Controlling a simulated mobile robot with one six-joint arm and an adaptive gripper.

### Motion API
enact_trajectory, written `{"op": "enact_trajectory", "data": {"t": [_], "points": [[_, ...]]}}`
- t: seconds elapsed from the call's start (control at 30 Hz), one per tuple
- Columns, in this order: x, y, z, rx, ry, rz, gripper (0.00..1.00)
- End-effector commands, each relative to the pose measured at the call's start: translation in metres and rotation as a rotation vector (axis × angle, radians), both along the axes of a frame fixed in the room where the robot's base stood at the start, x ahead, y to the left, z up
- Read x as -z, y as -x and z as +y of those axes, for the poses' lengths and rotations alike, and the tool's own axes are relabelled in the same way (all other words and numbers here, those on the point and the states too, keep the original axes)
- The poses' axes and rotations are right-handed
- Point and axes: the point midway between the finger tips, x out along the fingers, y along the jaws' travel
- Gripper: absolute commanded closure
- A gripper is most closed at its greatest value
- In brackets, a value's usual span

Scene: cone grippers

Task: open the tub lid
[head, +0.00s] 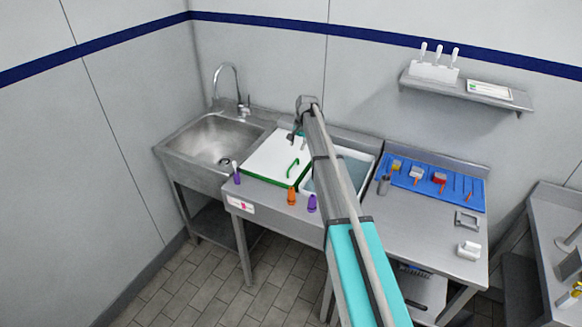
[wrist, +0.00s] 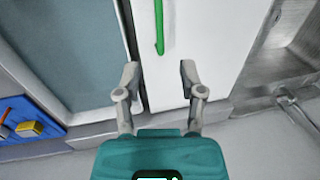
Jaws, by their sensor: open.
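The tub lid (head: 268,153) is a flat white panel with a green edge and lies flat. It also fills the middle of the wrist view (wrist: 205,45). Its green handle (head: 292,168) stands near the lid's right side, and shows at the top of the wrist view (wrist: 159,25). My gripper (head: 296,136) is over the back part of the lid, apart from the handle. In the wrist view its two fingers (wrist: 159,75) are spread and empty, with the handle ahead of them. My arm hides part of the area to the right of the lid.
A basin of blue-grey liquid (head: 357,166) adjoins the lid on the right. A steel sink (head: 215,140) with a tall tap (head: 238,90) is on the left. Purple and orange bottles (head: 291,196) stand along the front edge. A blue tray (head: 440,184) with small items lies farther right.

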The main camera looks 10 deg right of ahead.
Motion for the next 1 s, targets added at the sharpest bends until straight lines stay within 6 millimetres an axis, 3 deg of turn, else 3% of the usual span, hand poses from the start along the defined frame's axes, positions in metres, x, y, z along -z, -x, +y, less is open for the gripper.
{"op": "enact_trajectory", "data": {"t": [1.0], "points": [[0.082, -0.009, 0.013, 0.000, 0.000, 0.000, 0.49]]}}
